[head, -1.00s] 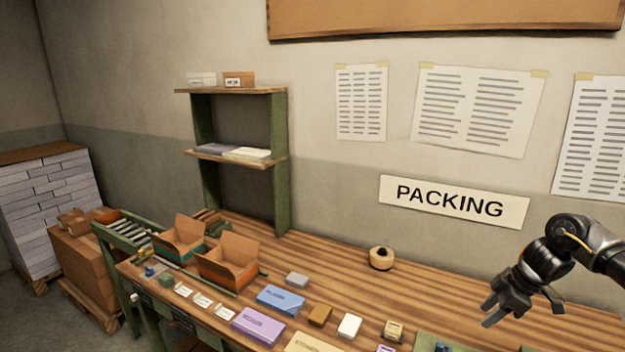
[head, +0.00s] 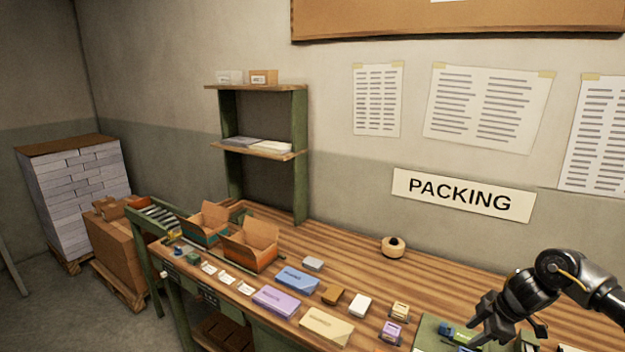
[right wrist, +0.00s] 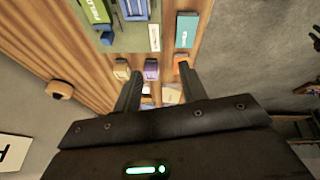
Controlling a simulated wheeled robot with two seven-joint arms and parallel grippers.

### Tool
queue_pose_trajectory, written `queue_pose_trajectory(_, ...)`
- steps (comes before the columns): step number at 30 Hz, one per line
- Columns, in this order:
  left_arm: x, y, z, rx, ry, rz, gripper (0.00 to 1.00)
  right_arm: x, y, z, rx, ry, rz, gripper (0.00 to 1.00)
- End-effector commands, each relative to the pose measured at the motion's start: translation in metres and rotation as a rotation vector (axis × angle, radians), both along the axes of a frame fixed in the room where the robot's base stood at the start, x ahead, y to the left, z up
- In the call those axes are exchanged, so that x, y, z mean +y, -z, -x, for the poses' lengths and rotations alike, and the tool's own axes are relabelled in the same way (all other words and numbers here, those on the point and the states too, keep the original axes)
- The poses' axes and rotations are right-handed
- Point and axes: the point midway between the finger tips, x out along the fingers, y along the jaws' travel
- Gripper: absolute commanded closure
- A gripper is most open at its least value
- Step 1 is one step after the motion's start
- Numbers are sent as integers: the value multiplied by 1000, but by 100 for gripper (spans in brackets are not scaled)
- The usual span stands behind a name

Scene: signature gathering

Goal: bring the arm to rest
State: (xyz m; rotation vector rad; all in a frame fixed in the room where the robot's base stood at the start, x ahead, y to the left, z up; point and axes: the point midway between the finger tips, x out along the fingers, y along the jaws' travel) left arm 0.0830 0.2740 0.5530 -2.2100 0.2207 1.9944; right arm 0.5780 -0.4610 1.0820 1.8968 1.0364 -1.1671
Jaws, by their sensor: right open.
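My right gripper (head: 510,338) is open above the right part of the wooden packing table (head: 355,262). Its arm comes in from the right edge of the head view. In the right wrist view the two dark fingers of the right gripper (right wrist: 158,85) stand apart with nothing held between them. Small boxes on the table show beyond and between the fingertips. My left gripper is not in the head view.
Two open cartons (head: 250,246) stand at the table's left. A purple box (head: 276,299), a blue box (head: 297,280), a tan box (head: 327,326) and a tape roll (head: 393,247) lie on the table. A green mat (head: 430,333) lies near the gripper. A shelf (head: 300,155) stands behind.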

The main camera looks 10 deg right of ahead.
Motion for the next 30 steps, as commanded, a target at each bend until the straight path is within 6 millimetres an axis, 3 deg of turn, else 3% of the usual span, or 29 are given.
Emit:
queue_pose_trajectory(5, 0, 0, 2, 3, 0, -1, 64, 62, 39, -6, -82, -99, 11, 58)
queue_pose_trajectory(9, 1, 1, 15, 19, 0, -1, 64, 132, 73, -2, -185, -162, -2, 58)
queue_pose_trajectory(13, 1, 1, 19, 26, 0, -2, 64, 216, 99, 22, -309, -147, -52, 58)
queue_pose_trajectory(15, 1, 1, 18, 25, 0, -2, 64, 249, 104, 41, -358, -82, -82, 58)
queue_pose_trajectory(17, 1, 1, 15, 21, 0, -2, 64, 269, 105, 61, -380, -3, -104, 58)
queue_pose_trajectory(21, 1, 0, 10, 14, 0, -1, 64, 281, 106, 115, -351, 248, -127, 58)
queue_pose_trajectory(30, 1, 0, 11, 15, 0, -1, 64, 247, 111, 218, -139, 643, -87, 58)
